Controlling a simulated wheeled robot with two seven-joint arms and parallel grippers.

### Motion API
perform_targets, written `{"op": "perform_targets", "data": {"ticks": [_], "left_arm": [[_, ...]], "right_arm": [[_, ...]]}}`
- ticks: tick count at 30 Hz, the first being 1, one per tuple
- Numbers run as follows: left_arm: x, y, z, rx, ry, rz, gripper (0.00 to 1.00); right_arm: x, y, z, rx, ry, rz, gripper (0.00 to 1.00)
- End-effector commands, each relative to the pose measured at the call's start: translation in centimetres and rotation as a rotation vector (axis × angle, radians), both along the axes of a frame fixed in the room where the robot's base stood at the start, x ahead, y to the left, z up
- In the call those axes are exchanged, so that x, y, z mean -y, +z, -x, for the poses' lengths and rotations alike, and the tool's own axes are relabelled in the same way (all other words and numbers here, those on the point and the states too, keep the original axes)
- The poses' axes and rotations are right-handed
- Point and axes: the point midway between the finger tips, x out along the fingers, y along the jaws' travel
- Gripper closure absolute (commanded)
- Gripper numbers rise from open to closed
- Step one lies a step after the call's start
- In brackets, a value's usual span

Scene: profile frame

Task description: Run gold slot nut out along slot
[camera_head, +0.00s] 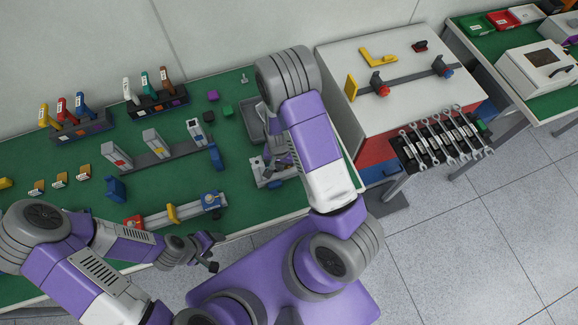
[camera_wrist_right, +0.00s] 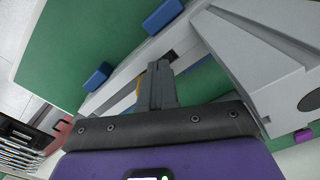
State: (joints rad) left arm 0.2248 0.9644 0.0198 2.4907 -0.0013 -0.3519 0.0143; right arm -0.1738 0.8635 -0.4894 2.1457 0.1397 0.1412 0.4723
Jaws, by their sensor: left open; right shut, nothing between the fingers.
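My right gripper (camera_head: 272,163) is down at a grey frame piece (camera_head: 262,183) at the table's right end, partly covered by my own arm. In the right wrist view its fingers (camera_wrist_right: 158,82) are shut and empty, against or just above a pale grey profile (camera_wrist_right: 112,92). A thin gold-yellow sliver (camera_wrist_right: 138,88) shows beside the fingers, mostly hidden. I cannot tell whether it is the gold slot nut. My left gripper (camera_head: 212,253) is open and empty, off the table's front edge.
A rail with a yellow piece (camera_head: 172,213) and a blue end block (camera_head: 210,200) lies left of the right gripper. A grey tray (camera_head: 254,120) is behind it. Blue blocks (camera_wrist_right: 98,76) flank the profile. A white-topped cabinet (camera_head: 335,75) stands right.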

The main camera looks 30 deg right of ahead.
Motion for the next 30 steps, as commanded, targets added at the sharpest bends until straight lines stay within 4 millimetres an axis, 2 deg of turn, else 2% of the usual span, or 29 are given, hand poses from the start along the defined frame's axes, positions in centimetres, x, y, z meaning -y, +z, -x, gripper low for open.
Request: {"op": "perform_targets", "data": {"ticks": [30], "left_arm": [[0.0, -0.6, 0.0, 0.000, 0.000, 0.000, 0.38]], "right_arm": [[3.5, 0.0, 0.8, 0.000, -0.002, 0.000, 1.00]]}}
